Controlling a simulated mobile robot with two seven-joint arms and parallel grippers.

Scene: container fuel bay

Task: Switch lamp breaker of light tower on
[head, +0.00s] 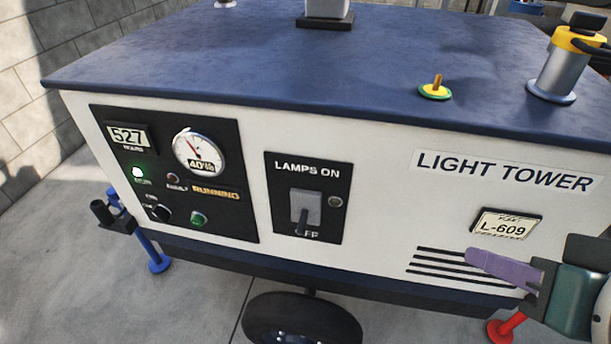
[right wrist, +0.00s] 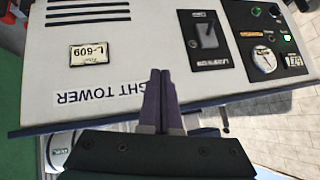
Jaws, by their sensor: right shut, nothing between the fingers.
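The lamp breaker (head: 306,207) is a grey switch on a black plate marked LAMPS ON, on the white front of the light tower (head: 390,225). Its dark lever points down, over the partly hidden OFF label. The breaker (right wrist: 206,38) appears upside down in the right wrist view, beyond the fingertips. My right gripper (head: 475,257) is at the lower right of the head view, in front of the vent slots, well right of the breaker and apart from it. Its purple fingers (right wrist: 160,75) are shut and empty. My left gripper is not in view.
A gauge panel (head: 228,222) with a dial, lights and a RUNNING label is left of the breaker. A yellow-green knob (head: 435,92) and a yellow-topped cylinder (head: 562,68) stand on the blue top (head: 240,60). The panel face between gripper and breaker is clear.

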